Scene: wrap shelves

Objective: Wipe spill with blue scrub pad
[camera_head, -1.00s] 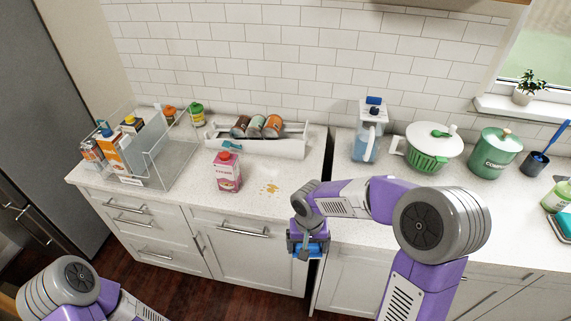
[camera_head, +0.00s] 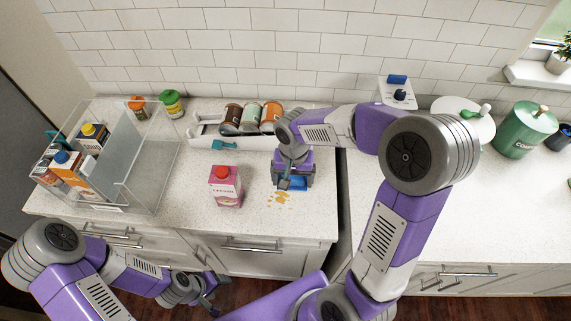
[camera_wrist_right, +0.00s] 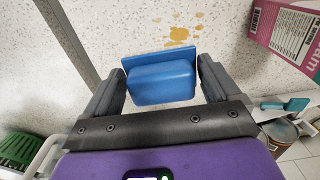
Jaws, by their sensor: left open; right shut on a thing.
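The spill (camera_head: 281,203) is a patch of yellow-brown blotches on the speckled counter, right of the pink carton. It also shows in the right wrist view (camera_wrist_right: 178,33), just beyond the pad. My right gripper (camera_head: 292,183) is shut on the blue scrub pad (camera_wrist_right: 162,82), which sits between both fingers. In the head view the pad (camera_head: 297,184) is at the back edge of the spill, low over the counter. I cannot tell whether it touches the surface. My left gripper (camera_head: 208,296) is open and empty, low in front of the cabinets.
The pink carton (camera_head: 226,188) stands close left of the spill. A white rack (camera_head: 206,139) with several cans lies behind. A clear bin (camera_head: 150,180) with cartons is at the left.

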